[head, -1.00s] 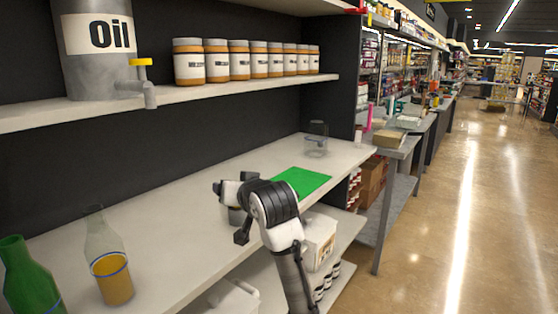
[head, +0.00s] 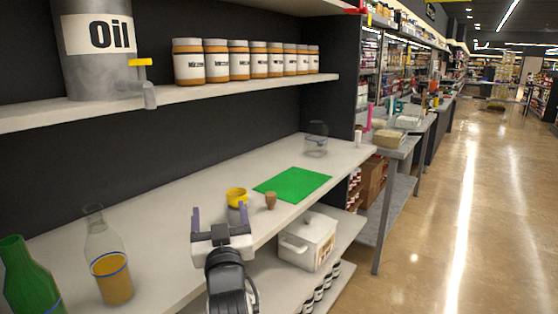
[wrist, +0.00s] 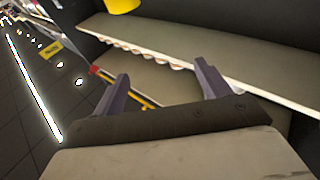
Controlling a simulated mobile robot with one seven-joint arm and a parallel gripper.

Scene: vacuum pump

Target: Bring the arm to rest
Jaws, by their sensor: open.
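My gripper (head: 222,218) is open and empty in the head view, over the front edge of the white counter (head: 160,250). Its two purple fingers point away from my body and are spread apart. In the wrist view the fingers (wrist: 165,88) also stand wide apart with nothing between them. A yellow cup-like piece (head: 237,196) stands on the counter just beyond the fingers, apart from them. A small brown cork-like piece (head: 270,201) stands to its right, by the green mat (head: 293,184).
A green bottle (head: 30,275) and a clear bottle with amber liquid (head: 108,264) stand at the left. A glass jar (head: 316,146) stands at the far end. An oil tank (head: 98,50) and several jars line the upper shelf. A white bin (head: 308,241) sits below the counter.

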